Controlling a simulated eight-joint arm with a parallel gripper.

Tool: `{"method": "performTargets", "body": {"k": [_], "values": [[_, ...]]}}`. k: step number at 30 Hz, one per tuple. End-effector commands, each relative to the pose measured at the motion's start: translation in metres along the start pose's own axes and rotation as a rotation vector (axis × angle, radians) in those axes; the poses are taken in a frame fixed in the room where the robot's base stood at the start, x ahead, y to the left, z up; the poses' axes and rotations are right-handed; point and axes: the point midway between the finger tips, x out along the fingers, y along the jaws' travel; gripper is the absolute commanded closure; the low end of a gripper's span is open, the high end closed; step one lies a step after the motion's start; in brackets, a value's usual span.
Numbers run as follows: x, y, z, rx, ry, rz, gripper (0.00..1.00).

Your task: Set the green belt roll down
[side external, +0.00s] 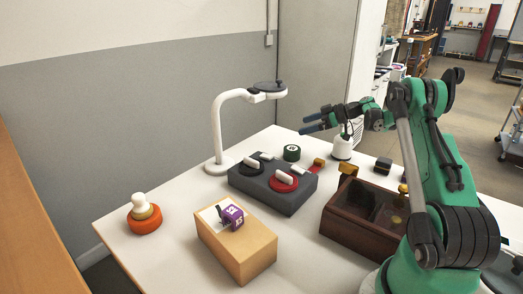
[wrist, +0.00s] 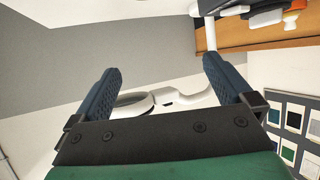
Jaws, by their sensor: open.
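The green belt roll (side external: 291,153), a short dark green cylinder with a pale mark on top, rests upright on the white table behind the dark grey block in the side view. My gripper (side external: 305,124) is in the air above and a little to the right of the roll, its two blue fingers pointing left. In the wrist view my gripper (wrist: 163,74) is open, with its fingers wide apart and nothing held between them. I cannot make out the green roll in the wrist view.
A white lamp-like stand (side external: 217,128) rises left of the gripper. The dark grey block (side external: 290,201) carries red and black discs. A wooden box (side external: 247,254) with a purple item, a brown compartment box (side external: 345,235) and an orange roll (side external: 145,222) occupy the table.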

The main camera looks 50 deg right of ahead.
Motion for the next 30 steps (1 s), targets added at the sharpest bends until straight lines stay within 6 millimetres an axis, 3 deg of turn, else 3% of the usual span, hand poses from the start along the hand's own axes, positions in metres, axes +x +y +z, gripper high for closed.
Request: {"method": "performTargets", "body": {"k": [17, 22, 30], "values": [[0.032, 0.0, 0.063, -0.003, 0.001, 0.0, 0.0], [0.056, 0.0, 0.061, -0.004, 0.001, -0.001, 0.0], [0.059, 0.0, 0.061, -0.003, 0.001, 0.001, 0.0]]}}
